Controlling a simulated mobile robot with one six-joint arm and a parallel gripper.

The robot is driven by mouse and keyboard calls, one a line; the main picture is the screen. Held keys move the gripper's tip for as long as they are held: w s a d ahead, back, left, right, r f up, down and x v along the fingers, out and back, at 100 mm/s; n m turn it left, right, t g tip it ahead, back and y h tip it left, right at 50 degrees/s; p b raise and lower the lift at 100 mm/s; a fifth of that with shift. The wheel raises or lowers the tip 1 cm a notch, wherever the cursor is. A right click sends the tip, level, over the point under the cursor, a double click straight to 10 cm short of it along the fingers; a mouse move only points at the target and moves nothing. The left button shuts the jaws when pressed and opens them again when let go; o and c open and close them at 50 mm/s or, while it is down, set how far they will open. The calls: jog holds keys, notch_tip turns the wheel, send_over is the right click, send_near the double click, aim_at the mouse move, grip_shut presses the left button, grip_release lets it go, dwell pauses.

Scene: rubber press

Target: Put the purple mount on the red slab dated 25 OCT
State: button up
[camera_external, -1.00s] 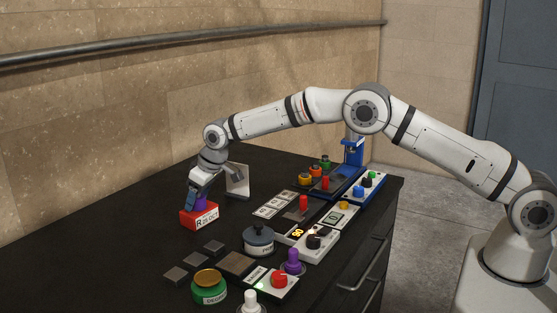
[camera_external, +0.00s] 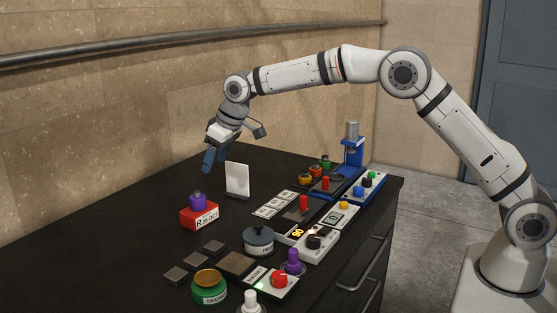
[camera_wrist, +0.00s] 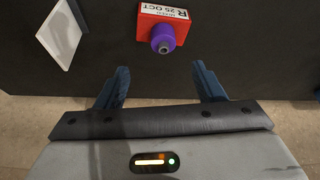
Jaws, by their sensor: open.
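The purple mount (camera_external: 197,201) stands upright on top of the red slab (camera_external: 187,216), whose white label reads R 25 OCT. My gripper (camera_external: 208,165) is above and behind the slab in the external view, apart from the mount. In the wrist view my gripper (camera_wrist: 160,80) is open and empty, its two blue fingers spread wide with the mount beyond them.
A white upright plate (camera_external: 237,179) stands right of the slab. A second purple piece (camera_external: 293,262) stands by the control boxes. The far left bench is clear.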

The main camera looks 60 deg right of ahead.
jog(key=s+d+r, duration=0.3)
jog(key=s+r, duration=0.1)
jog(key=s, duration=0.4)
jog(key=s+d+r+m, duration=0.1)
jog(key=s+d+r, duration=0.15)
jog(key=s, duration=0.45)
jog(key=s+d+r, duration=0.2)
jog(key=s+r, duration=0.2)
jog(key=s, duration=0.4)
jog(key=s+d+f, duration=0.2)
jog(key=s+f, duration=0.1)
jog(key=s, duration=1)
jog(key=s+d+f+m+g, duration=0.1)
jog(key=s+d+f, duration=0.1)
jog(key=s, duration=1.2)
jog(key=shift+d+f+h, duration=0.2)
jog(key=shift+f+h, duration=0.2)
